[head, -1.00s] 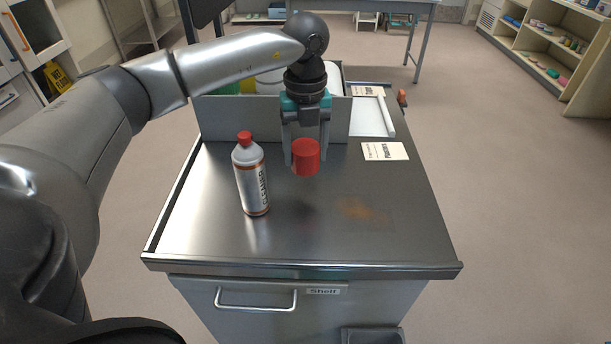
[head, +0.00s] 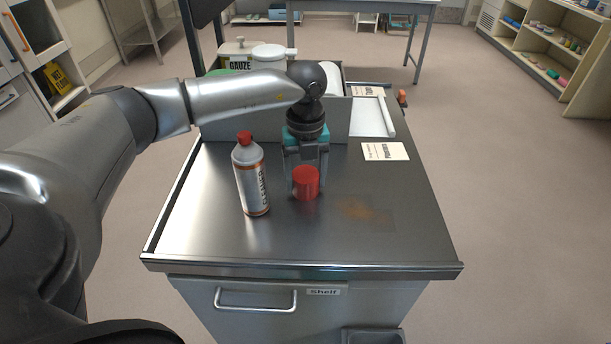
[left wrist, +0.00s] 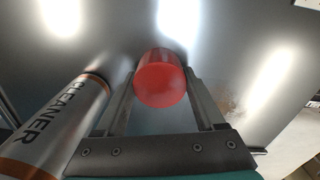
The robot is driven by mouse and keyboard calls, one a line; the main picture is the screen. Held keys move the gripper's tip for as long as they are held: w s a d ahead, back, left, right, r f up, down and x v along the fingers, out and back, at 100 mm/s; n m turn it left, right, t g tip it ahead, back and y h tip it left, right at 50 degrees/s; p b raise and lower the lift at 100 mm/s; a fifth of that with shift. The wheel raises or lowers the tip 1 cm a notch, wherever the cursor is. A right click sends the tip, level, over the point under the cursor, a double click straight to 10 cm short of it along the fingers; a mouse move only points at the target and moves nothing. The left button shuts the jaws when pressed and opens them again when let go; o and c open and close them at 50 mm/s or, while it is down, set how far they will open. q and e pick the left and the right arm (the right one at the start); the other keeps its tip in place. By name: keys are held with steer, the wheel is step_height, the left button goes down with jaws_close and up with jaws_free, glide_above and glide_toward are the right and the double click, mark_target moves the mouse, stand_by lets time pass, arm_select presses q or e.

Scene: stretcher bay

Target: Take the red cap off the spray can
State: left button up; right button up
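The spray can (head: 252,182) stands upright on the steel cart top, with a small red nozzle (head: 244,138) showing at its top. In the left wrist view the can (left wrist: 52,125) leans across the left side, and the word CLEANER is readable on it. The red cap (head: 306,184) is off the can, a little to its right. My left gripper (head: 306,180) points down with its fingers on either side of the cap, shut on it. The cap (left wrist: 161,80) also shows between the fingertips in the left wrist view. It is at or just above the cart top. My right gripper is not in view.
A grey bin (head: 222,130) with a GAUZE container (head: 238,60) stands behind my left gripper. A printed card (head: 385,151) lies at the right, and a brownish stain (head: 362,209) marks the cart top (head: 300,242). The front of the cart top is clear.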

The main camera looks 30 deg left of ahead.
arm_select(q)
steer(key=o, duration=0.4)
steer(key=shift+r, duration=0.15)
